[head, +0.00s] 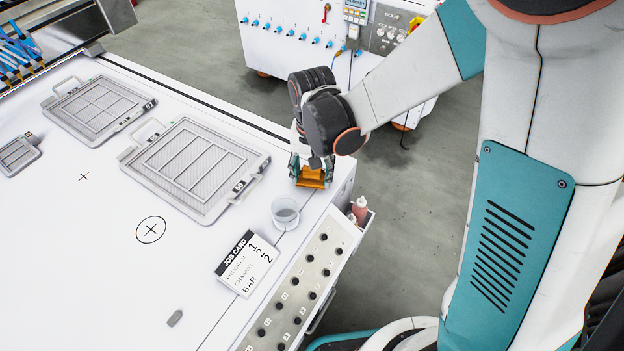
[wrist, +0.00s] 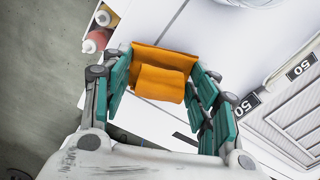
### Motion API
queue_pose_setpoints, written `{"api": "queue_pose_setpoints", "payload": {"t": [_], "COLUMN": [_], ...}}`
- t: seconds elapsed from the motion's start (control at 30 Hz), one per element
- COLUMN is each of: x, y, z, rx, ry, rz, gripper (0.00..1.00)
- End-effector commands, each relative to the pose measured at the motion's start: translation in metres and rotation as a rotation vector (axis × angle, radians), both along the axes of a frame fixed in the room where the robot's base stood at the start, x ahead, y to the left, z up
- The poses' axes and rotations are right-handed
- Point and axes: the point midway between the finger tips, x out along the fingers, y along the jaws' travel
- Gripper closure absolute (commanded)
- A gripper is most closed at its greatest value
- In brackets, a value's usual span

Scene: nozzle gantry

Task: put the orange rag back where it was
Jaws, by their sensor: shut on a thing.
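The orange rag (head: 311,179) is folded and sits between the fingers of my gripper (head: 309,167), over the right edge strip of the white table (head: 100,255). In the wrist view the rag (wrist: 163,82) lies between the two teal finger pads of my gripper (wrist: 160,70), which is shut on it. Part of the rag is hidden behind the fingers in the head view. I cannot tell whether the rag touches the table top.
A clear cup (head: 285,214) and a job card (head: 247,263) stand near the rag. A mesh tray marked 50 (head: 206,208) lies left of it. Bottles (head: 359,207) stand in a side holder at the table edge, above a knob panel (head: 305,285). The table's middle is mostly clear.

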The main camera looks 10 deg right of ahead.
Motion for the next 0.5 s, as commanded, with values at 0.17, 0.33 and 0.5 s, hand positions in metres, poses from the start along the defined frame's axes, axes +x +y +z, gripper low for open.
{"api": "queue_pose_setpoints", "payload": {"t": [0.17, 0.33, 0.5], "x": [-0.0003, -0.0004, -0.0003], "y": [-0.0001, -0.0001, -0.0001], "z": [-0.0165, -0.0145, -0.0189], "rx": [0.0, 0.0, 0.0], "ry": [0.0, 0.0, 0.0], "rz": [0.0, 0.0, 0.0], "gripper": [0.68, 0.68, 0.68]}}
